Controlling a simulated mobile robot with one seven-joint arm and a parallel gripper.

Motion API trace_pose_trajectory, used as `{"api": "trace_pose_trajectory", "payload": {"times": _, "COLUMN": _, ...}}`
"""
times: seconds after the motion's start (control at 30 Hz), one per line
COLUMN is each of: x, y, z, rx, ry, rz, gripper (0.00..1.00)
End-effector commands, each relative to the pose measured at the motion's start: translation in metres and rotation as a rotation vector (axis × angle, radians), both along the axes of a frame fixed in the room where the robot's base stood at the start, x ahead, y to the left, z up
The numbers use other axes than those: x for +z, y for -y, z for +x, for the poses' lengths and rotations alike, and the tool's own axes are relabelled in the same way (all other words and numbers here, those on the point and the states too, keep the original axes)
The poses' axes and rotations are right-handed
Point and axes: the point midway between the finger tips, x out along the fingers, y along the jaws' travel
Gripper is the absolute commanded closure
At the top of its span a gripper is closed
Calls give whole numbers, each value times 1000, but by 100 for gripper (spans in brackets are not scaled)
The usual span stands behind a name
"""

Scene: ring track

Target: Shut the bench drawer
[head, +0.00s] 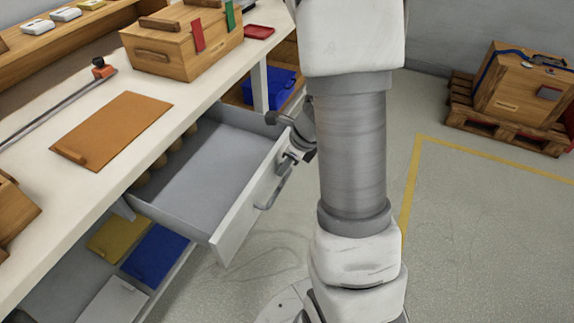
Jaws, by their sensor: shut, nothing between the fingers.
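The bench drawer (190,180) is grey, with a light front panel, and stands pulled out from under the white bench top (60,195). Its inside looks empty, apart from several round brown shapes seen along its left side near the bench. A bar handle (272,190) is on its outer front. My gripper (296,156) is at the drawer's front panel, near the upper end of the handle. It is shut and holds nothing. My arm hides part of this area, and I cannot tell whether the fingers touch the panel.
On the bench are a wooden box (180,45), a brown board (112,130) and a red tray (259,32). A crate (525,85) on a pallet stands at the right.

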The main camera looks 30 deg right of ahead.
Motion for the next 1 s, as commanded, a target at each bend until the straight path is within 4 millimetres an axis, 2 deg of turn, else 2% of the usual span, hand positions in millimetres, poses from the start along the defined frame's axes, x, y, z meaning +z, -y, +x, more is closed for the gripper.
{"api": "trace_pose_trajectory", "payload": {"times": 0.3, "x": 1, "y": -1, "z": 1, "rx": 1, "ry": 0, "rz": 0, "gripper": 100}}
{"api": "trace_pose_trajectory", "payload": {"times": 0.47, "x": 2, "y": -9, "z": 10, "rx": 3, "ry": -2, "rz": 1, "gripper": 100}}
{"api": "trace_pose_trajectory", "payload": {"times": 0.67, "x": 5, "y": -36, "z": 44, "rx": 6, "ry": -3, "rz": 2, "gripper": 100}}
{"api": "trace_pose_trajectory", "payload": {"times": 1.0, "x": 7, "y": -98, "z": 123, "rx": 5, "ry": -3, "rz": 1, "gripper": 100}}
